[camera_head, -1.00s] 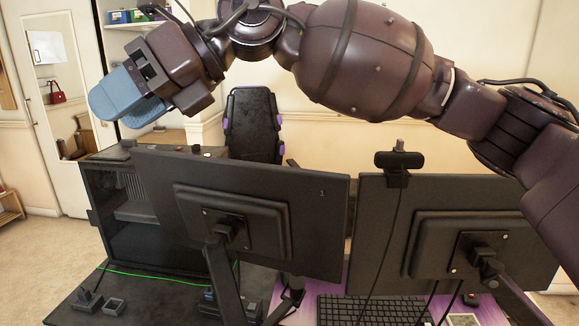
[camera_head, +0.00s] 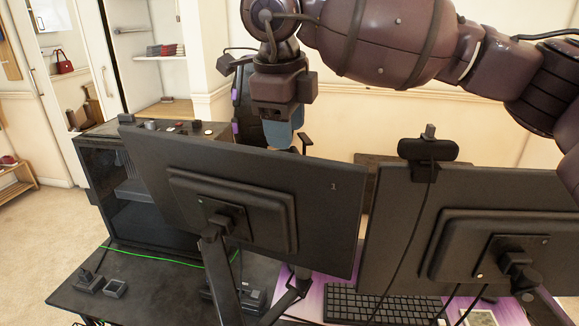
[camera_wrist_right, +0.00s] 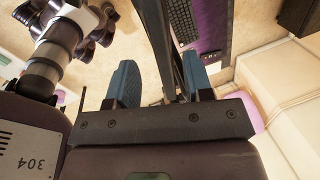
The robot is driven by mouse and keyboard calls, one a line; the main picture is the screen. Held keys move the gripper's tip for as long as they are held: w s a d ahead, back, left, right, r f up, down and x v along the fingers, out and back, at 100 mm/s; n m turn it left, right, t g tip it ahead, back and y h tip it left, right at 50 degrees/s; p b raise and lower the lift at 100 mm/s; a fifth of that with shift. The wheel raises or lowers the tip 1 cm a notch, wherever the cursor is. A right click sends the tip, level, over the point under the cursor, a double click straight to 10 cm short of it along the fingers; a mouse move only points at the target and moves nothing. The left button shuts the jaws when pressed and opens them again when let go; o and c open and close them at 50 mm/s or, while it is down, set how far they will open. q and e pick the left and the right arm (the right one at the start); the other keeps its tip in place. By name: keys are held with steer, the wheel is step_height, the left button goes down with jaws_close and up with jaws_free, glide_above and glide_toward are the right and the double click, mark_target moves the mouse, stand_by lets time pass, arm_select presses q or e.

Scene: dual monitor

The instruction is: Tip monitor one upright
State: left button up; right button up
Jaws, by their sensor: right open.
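Monitor one (camera_head: 310,215), with a small "1" on its dark back, is the left screen on the desk. Its top edge slopes down to the right in the head view. My right gripper (camera_head: 280,130) points down at the top edge of this monitor, its blue fingers partly hidden by it or the wrist. In the right wrist view the gripper (camera_wrist_right: 161,62) is open, two blue fingers apart. A dark thin panel, seemingly the monitor edge (camera_wrist_right: 158,45), runs between them; I cannot tell if either finger touches it. My left gripper is out of view.
A second monitor (camera_head: 400,240) with a webcam (camera_head: 428,149) stands close on the right. A PC case (camera_head: 118,185) is behind on the left. A keyboard (camera_head: 380,303) lies on the desk. A dark chair (camera_head: 240,105) is behind.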

mark_target(288, 155)
steer(key=f, duration=0.2)
steer(key=w+f, duration=0.1)
steer(key=f, duration=0.2)
steer(key=f+p, duration=0.1)
steer(key=f, duration=0.2)
steer(key=shift+w+d+f, duration=0.2)
steer(key=shift+w+d, duration=0.05)
steer(key=shift+d, duration=0.05)
jaws_close()
